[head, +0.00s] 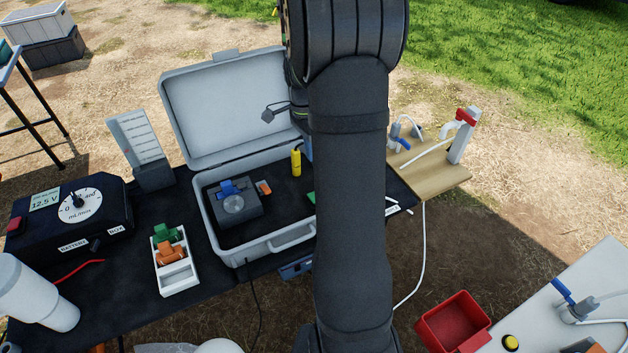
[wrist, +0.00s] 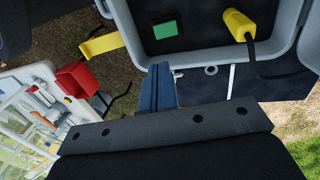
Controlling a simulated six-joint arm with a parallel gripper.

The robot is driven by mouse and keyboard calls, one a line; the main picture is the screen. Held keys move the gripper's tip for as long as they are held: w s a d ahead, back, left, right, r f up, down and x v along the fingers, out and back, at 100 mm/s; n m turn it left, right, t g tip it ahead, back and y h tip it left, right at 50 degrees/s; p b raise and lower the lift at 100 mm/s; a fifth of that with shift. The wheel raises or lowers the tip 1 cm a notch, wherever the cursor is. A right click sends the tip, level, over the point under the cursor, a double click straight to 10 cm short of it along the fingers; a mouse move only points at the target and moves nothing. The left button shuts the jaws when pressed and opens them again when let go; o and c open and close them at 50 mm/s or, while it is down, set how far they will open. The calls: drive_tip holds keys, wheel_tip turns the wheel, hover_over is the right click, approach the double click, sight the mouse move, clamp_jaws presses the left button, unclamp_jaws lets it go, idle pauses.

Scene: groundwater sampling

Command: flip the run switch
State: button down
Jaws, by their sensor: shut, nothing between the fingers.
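I cannot make out for sure which part is the run switch. A black control box (head: 100,215) stands at the left of the table in the head view. It has a white mL/min dial (head: 80,205), a 12.5 V display (head: 45,201) and a red part (head: 15,227) at its left end. A small dark knob-like part (head: 95,245) sits on its front. My gripper shows in the wrist view as blue fingers (wrist: 158,88), shut and empty, near the edge of the grey case (wrist: 290,45). In the head view my arm hides the gripper.
The open grey case (head: 205,232) holds a grey block with a blue part (head: 230,188) and a yellow plug (head: 296,162). A red bin (head: 455,322) is at lower right.

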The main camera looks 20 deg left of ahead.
drive_tip(key=f, duration=0.4)
drive_tip(key=s+d+f, duration=0.1)
drive_tip(key=f, duration=0.4)
drive_tip(key=d+f, duration=0.1)
drive_tip(key=f, duration=0.3)
drive_tip(key=shift+s+f, duration=0.3)
drive_tip(key=shift+s, duration=0.1)
drive_tip(key=shift+s+d+f+t+y, duration=0.25)
drive_tip(key=shift+s+f+t+y, duration=0.2)
drive_tip(key=shift+f+t+y, duration=0.2)
drive_tip(key=shift+w+a+r, duration=0.1)
